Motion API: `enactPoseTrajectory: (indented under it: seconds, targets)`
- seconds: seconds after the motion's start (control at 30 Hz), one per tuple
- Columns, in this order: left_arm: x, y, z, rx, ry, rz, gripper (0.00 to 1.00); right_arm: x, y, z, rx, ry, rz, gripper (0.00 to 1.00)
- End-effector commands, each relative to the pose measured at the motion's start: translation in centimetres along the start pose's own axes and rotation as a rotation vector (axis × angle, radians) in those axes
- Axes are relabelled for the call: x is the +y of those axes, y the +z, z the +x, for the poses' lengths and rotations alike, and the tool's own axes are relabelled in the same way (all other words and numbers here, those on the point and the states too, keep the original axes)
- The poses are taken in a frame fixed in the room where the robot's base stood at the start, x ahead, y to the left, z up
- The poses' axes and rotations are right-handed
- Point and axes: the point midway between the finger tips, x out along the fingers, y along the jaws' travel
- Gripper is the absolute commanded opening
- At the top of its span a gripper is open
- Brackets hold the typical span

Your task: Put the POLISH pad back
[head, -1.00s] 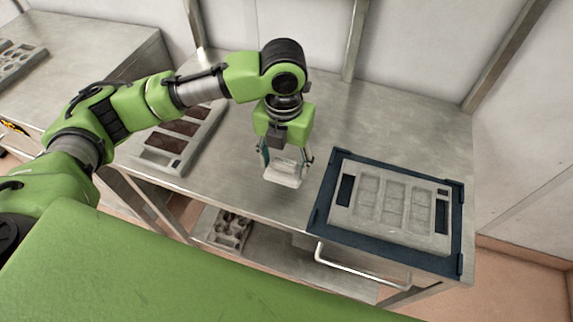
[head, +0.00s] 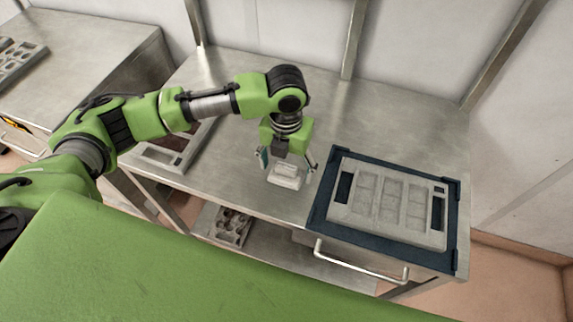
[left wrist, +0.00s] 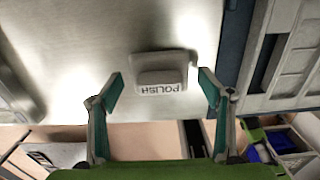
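The POLISH pad (head: 286,176) is a small pale grey block on the steel bench, left of the blue-framed mould. In the left wrist view the pad (left wrist: 161,72) shows its POLISH label upside down. My left gripper (head: 288,162) is just above and behind the pad in the head view, fingers spread. In the left wrist view the teal fingers stand apart on both sides with clear gaps to the pad. My right gripper is not in view.
A grey mould (head: 386,205) lies in a dark blue frame (head: 326,215) at the bench's right. A grey tray (head: 165,158) at the left is partly hidden by my arm. A tray with cavities (head: 232,226) sits on the lower shelf. The bench (head: 405,130) behind the mould is clear.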

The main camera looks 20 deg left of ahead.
Motion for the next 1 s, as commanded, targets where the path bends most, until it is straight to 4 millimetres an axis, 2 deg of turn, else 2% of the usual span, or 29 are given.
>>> enactPoseTrajectory:
  seconds: [0.27,0.43,0.57,0.8,1.0]
  targets:
    - [0.0,0.0,-0.1,0.0,0.0,0.0,0.72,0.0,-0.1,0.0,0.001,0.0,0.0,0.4]
    - [0.0,0.1,-1.1,-0.002,-0.001,-0.001,0.72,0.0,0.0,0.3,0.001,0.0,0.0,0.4]
    - [0.0,0.2,-3.4,-0.006,-0.001,0.001,0.72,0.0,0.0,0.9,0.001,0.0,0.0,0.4]
    - [-0.1,0.1,-8.7,-0.005,-0.002,0.001,0.72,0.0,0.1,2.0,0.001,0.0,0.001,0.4]
    - [-0.1,0.1,-11.5,-0.002,-0.001,0.0,0.72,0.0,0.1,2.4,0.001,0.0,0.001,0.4]
